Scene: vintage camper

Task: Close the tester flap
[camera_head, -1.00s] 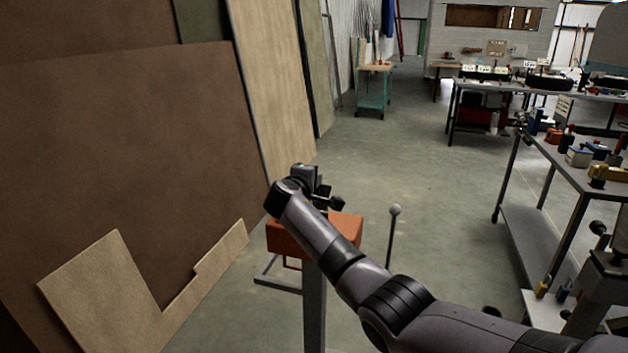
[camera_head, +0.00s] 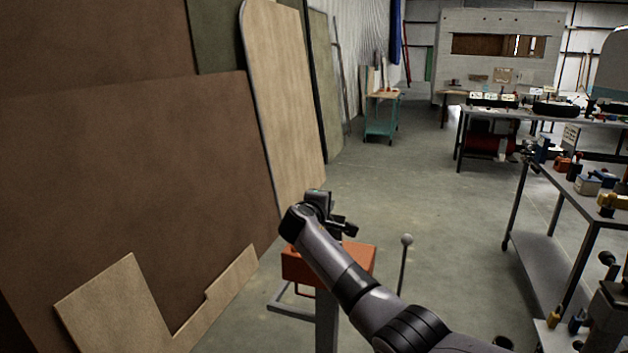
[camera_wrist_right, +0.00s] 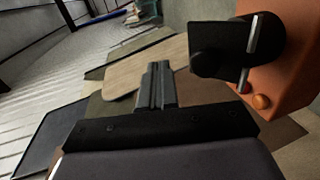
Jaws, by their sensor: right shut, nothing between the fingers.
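The tester looks to be the orange box (camera_head: 362,262) on a grey stand, partly hidden behind my right arm in the head view. In the right wrist view the orange box (camera_wrist_right: 290,65) fills the upper right, with a red and an orange button low on its face. A black plate (camera_wrist_right: 218,38) with a silver rod stands out from the box; I cannot tell for sure whether it is the flap. My right gripper (camera_wrist_right: 157,70) is shut and empty, left of the black plate and apart from it. My left gripper is not in view.
Large brown and wooden panels (camera_head: 130,170) lean along the left. A thin post with a ball top (camera_head: 407,240) stands right of the box. A metal workbench (camera_head: 560,190) with tools is at the right. The concrete floor beyond the box is clear.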

